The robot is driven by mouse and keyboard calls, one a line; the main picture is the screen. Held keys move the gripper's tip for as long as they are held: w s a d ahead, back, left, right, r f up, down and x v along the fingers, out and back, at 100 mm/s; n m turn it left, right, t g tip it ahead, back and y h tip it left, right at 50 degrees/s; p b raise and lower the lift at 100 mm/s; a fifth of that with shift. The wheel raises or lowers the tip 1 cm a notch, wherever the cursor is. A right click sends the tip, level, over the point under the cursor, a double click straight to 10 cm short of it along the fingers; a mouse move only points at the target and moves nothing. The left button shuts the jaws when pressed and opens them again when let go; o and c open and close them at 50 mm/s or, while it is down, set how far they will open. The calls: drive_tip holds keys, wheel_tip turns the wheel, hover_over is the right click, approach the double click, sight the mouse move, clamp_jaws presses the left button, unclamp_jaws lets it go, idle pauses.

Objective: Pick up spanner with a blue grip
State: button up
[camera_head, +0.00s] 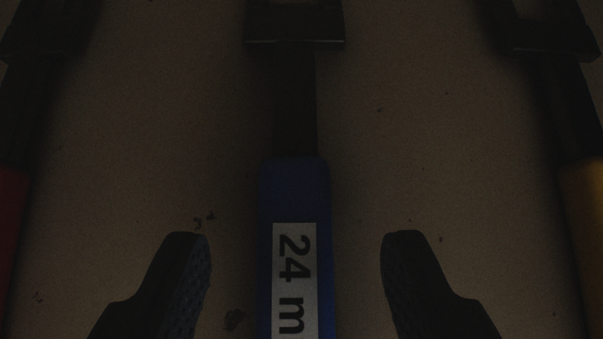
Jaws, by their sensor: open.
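The spanner with a blue grip (294,190) runs up the middle of the view, its dark shaft and head toward the top. A pale label on its grip reads "24 m", with the rest cut off by the lower edge. My gripper (295,245) is open, with one dark finger on each side of the blue grip. Clear gaps show between the fingers and the grip. I cannot tell how far the fingers are from the surface behind the spanner.
A tool with a red grip (12,225) is at the left edge and one with a yellow grip (583,205) at the right edge. Both have dark shafts and heads. The picture is dim.

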drive_tip(key=shift+x, duration=0.95)
clamp_jaws()
drive_tip(key=shift+r, duration=0.15)
